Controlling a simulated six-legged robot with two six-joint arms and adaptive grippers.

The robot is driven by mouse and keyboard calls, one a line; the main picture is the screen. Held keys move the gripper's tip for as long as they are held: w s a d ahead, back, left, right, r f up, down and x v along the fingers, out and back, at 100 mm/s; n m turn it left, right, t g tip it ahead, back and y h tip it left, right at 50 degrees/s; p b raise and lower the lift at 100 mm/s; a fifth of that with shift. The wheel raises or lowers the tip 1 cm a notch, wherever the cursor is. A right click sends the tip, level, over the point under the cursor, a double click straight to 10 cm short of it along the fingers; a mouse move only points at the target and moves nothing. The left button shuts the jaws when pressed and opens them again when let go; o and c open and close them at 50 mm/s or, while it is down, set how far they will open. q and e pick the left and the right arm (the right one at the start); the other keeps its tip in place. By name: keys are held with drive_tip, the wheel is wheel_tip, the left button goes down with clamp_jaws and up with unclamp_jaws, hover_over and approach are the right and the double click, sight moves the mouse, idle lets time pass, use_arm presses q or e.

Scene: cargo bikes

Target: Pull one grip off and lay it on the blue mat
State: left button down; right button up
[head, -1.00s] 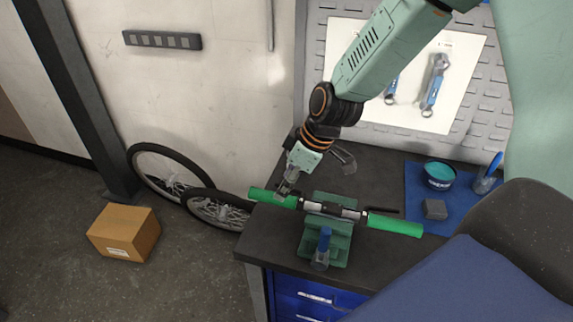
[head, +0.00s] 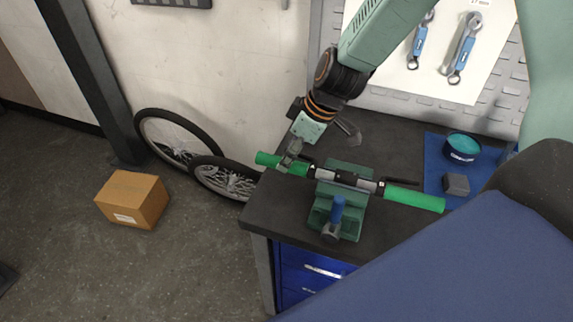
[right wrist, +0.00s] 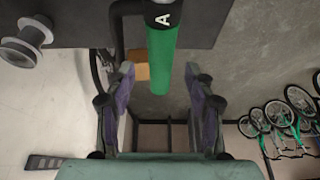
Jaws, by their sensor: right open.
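A handlebar (head: 345,178) is clamped in a green vise (head: 350,205) on the dark bench. It has a green left grip (head: 267,159) and a green right grip (head: 414,199). My right gripper (head: 290,160) is at the left grip. In the right wrist view, the open fingers of my right gripper (right wrist: 162,85) stand on either side of the left grip (right wrist: 165,60), with gaps on both sides. A letter A shows at the grip's inner end. The blue mat (head: 433,163) lies at the bench's right, partly hidden. My left gripper is not in view.
A teal-topped tin (head: 462,149) and a grey block (head: 456,185) sit on the mat. A cardboard box (head: 132,199) and wheels (head: 190,155) are on the floor left of the bench. Wrenches (head: 463,47) hang behind.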

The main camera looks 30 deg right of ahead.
drive_tip(key=shift+b+x, duration=0.9)
drive_tip(key=shift+x, duration=0.35)
drive_tip(key=shift+a+f, duration=0.1)
drive_tip(key=shift+w+f, duration=0.1)
drive_tip(key=shift+c, duration=0.3)
drive_tip(key=c, duration=0.3)
clamp_jaws()
